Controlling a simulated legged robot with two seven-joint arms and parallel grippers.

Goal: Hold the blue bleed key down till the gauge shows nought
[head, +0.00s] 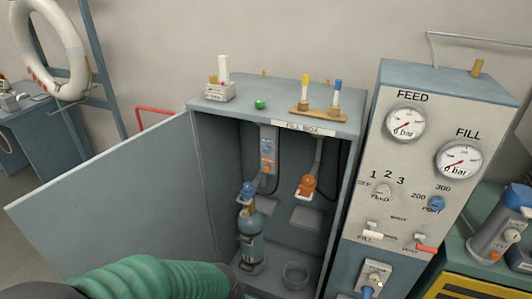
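The control panel (408,160) carries two round gauges, the FEED gauge (405,123) and the FILL gauge (460,160). Both dials are marked bar; their needles are too small to read surely. A blue knob (436,203) sits at the panel's right by a PORT label. Another small blue part (367,292) shows below a white plate (375,274) at the bottom edge, partly cut off. A blue-topped piece (338,91) stands in a wooden rack on the fill box. I cannot tell which blue part is the bleed key. Neither gripper is in view.
The fill box (200,155) stands open, its door (105,200) swung left. Inside are a blue-grey cylinder (250,235), an orange-topped fitting (308,185) and a round ring (295,275). A red-tipped lever (426,248) and a white-tipped lever (373,235) jut from the panel.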

